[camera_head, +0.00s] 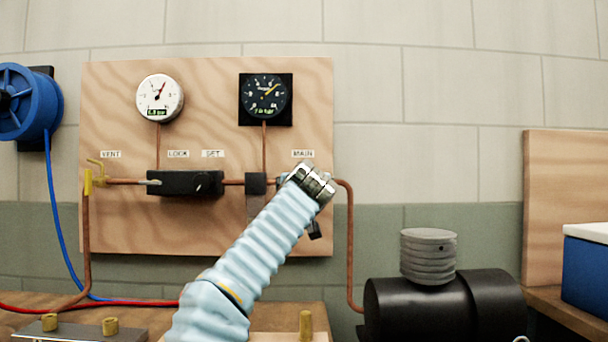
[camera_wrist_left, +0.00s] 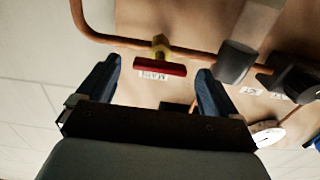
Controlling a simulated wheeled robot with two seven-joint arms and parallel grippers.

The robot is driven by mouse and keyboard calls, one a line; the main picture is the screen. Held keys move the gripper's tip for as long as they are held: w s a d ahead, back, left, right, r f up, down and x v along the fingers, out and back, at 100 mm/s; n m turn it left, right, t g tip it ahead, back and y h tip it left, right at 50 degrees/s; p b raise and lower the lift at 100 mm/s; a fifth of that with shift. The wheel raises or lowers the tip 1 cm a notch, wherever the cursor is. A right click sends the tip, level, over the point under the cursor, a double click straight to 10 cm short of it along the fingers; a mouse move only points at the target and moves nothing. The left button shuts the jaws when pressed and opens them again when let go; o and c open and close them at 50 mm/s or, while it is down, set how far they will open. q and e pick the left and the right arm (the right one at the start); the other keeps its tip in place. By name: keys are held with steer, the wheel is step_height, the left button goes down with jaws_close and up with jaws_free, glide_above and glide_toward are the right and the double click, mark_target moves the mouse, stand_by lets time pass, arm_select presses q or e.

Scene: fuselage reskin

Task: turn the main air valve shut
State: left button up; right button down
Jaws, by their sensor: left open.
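The main air valve shows in the left wrist view as a red bar handle (camera_wrist_left: 160,67) on a brass body (camera_wrist_left: 160,48), set in a copper pipe. The handle lies roughly along the pipe. My left gripper (camera_wrist_left: 159,70) is open, with one dark finger on each side of the handle and visible gaps between. I see no contact. In the head view my left arm and wrist cover the valve, just below the MAIN label (camera_head: 303,154). My right gripper is in neither view.
A wooden panel (camera_head: 110,230) carries a white gauge (camera_head: 160,97), a dark gauge (camera_head: 265,98) and a black block (camera_head: 185,183) on the pipe. A blue hose reel (camera_head: 30,103) hangs left. A black tank (camera_head: 440,310) stands lower right. A grey block (camera_wrist_left: 240,58) sits near the right finger.

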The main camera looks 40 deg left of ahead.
arm_select(q)
steer(key=shift+w+a, duration=0.3)
steer(key=shift+w, duration=0.05)
steer(key=shift+c, duration=0.2)
steer(key=c, duration=1)
steer(key=m+p, duration=0.1)
steer(key=m, duration=1.6)
steer(key=shift+f+m, duration=0.1)
steer(key=shift+m, duration=0.3)
